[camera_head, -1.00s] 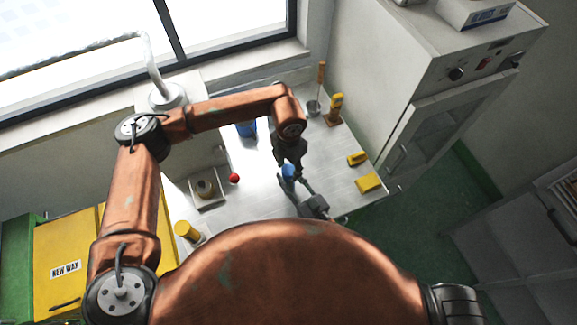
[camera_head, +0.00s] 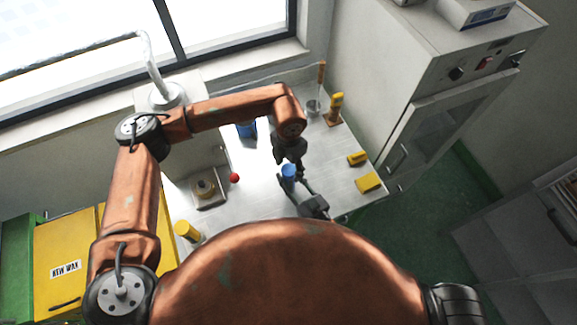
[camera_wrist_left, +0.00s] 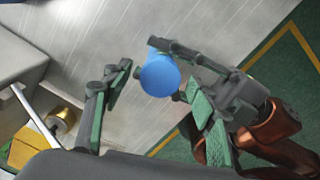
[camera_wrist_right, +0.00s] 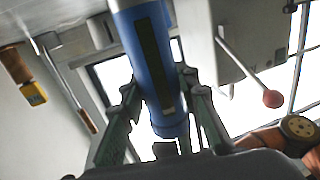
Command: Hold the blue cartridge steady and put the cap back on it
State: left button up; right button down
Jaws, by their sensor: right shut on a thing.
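The blue cartridge (camera_wrist_right: 150,60) stands on end, with a dark strip down its side in the right wrist view. My right gripper (camera_head: 291,180) is shut around it and shows in the right wrist view (camera_wrist_right: 160,102). The cartridge's upper end is a smooth blue disc (camera_wrist_left: 160,75) in the left wrist view, which looks like the cap in place; I cannot make out a seam. My left gripper (camera_wrist_left: 155,92) is open above this end, its green-padded fingers spread on either side and apart from it. In the head view it (camera_head: 292,160) points down just over the cartridge.
A red ball knob (camera_head: 234,178), a tray (camera_head: 211,204) with a round part and a blue container (camera_head: 246,130) are to the left. Yellow blocks (camera_head: 368,182) lie right, with a cup (camera_head: 313,107) behind. The table between is clear.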

pick_arm(q)
notch_tip(320, 180, up, 12)
dwell(0.7)
pick_arm(e)
jog(key=c, duration=1.4)
grip_release()
jog(key=v, duration=1.2)
pick_arm(q)
jog(key=shift+a, duration=0.1)
pick_arm(e)
jog(key=shift+a, duration=0.1)
